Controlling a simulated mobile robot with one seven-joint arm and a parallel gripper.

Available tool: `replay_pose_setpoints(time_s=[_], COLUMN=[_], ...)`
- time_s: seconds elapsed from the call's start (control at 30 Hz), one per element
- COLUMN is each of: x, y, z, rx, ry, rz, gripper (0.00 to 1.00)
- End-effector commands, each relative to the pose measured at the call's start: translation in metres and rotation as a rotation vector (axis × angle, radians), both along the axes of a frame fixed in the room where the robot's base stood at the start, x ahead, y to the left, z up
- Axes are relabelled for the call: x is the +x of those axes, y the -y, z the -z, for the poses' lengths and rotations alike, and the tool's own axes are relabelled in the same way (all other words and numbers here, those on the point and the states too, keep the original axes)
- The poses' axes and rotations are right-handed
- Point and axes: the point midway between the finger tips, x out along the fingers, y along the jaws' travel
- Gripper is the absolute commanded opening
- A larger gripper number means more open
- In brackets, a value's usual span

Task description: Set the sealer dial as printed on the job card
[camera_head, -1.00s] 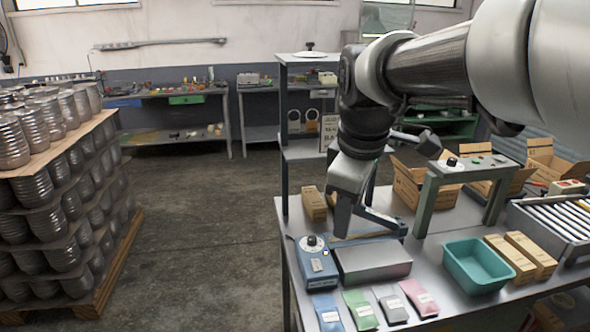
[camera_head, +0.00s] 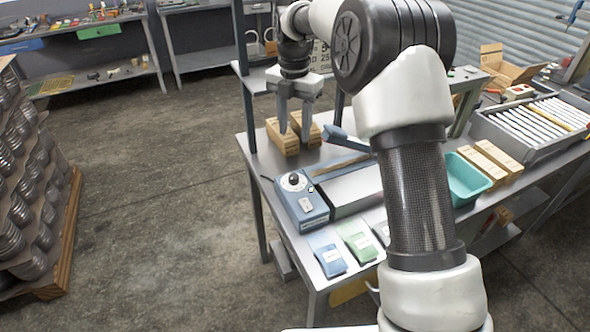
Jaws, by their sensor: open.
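The sealer has a blue control box (camera_head: 307,211) at the left of the bench, with a grey sealing bed (camera_head: 350,192) beside it. Its dial (camera_head: 293,180) is a black knob on a white round plate on top of the box; the setting is too small to read. A blue sealer arm (camera_head: 345,139) is raised behind the bed. My gripper (camera_head: 293,133) points down, fingers apart and empty, beyond the dial and in front of or above two cardboard boxes. It does not touch the dial. A printed card (camera_head: 320,57) behind my arm is partly hidden; I cannot read it fully.
Blue (camera_head: 327,254) and green (camera_head: 357,240) pouches lie at the front edge. Small cardboard boxes (camera_head: 283,138) stand behind the sealer. My arm hides the middle of the bench.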

Motion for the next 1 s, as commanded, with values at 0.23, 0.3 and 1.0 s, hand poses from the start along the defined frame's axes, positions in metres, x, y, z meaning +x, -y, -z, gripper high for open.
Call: replay_pose_setpoints(time_s=[0.23, 0.3, 1.0], x=[-0.002, -0.002, -0.001], y=[0.000, 0.000, 0.000], z=[0.054, 0.070, 0.156], rx=[-0.001, -0.001, 0.001], ry=[-0.006, -0.006, -0.001], rz=[0.001, 0.002, 0.003], gripper=[0.43, 0.43, 0.43])
